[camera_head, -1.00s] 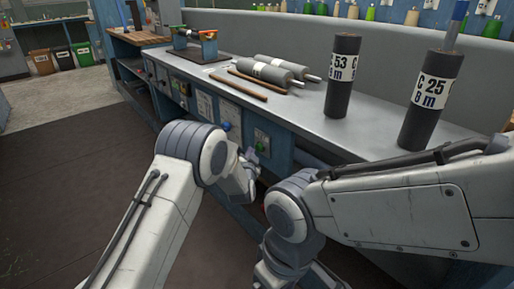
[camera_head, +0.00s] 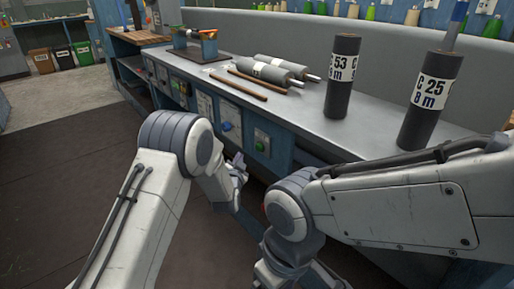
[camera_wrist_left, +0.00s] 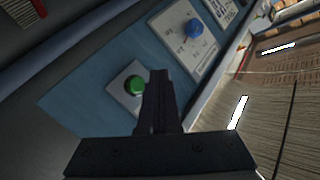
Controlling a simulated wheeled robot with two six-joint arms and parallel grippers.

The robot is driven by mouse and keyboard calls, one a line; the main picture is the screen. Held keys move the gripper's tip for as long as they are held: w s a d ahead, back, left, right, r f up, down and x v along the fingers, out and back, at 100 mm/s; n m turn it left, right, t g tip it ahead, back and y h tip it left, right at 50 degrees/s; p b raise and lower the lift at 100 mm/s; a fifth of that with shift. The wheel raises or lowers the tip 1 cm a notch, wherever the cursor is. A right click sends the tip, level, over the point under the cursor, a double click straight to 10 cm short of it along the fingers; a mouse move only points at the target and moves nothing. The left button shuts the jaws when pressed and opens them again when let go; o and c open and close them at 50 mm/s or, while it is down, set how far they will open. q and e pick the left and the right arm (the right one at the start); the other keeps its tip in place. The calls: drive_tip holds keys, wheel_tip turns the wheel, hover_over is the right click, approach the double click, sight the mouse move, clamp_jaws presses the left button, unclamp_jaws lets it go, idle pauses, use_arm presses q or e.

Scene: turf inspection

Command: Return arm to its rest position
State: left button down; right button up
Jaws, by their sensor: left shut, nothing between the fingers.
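My left gripper (camera_head: 239,166) is beside the front panel of the workbench, below the bench top. In the left wrist view its fingers (camera_wrist_left: 159,100) are together, with nothing between them. A green button (camera_wrist_left: 134,85) on a pale plate shows just behind the fingertips in that view, and a blue knob (camera_wrist_left: 193,28) sits above it to the right. In the head view the green button (camera_head: 261,146) is right of the left gripper. I cannot tell if the fingers touch the panel. My right arm (camera_head: 400,205) is bent in front of the bench; its gripper is not visible.
The bench top (camera_head: 300,108) carries two upright dark cylinders (camera_head: 343,80) (camera_head: 431,100), two lying grey rollers (camera_head: 280,68), brown rods (camera_head: 240,86) and a small stand (camera_head: 196,42). The bench front edge runs close to both arms. Open floor (camera_head: 60,180) lies to the left.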

idle(0.5)
use_arm(q)
drive_tip(key=s+d+r+g+h, duration=0.1)
drive_tip(key=s+d+r+g, duration=0.15)
drive_tip(key=s, duration=0.35)
drive_tip(key=s+d+r+g, duration=0.1)
drive_tip(key=s+d+g, duration=0.15)
drive_tip(key=s, duration=0.45)
drive_tip(key=s+d+r+g+h, duration=0.1)
drive_tip(key=s+d+g, duration=0.15)
drive_tip(key=s, duration=0.35)
drive_tip(key=s+a+r+n+g+y, duration=0.1)
drive_tip(key=s+a+g, duration=0.25)
drive_tip(key=s, duration=0.65)
drive_tip(key=s+a+r+g+y+p, duration=0.15)
drive_tip(key=s+a, duration=0.25)
drive_tip(key=s, duration=0.5)
drive_tip(key=s+a+n+g+y, duration=0.1)
drive_tip(key=s+a+g, duration=0.3)
drive_tip(key=s, duration=0.6)
wheel_tip(320, 180, up, 31)
drive_tip(key=p, duration=3)
drive_tip(key=shift+w, duration=0.3)
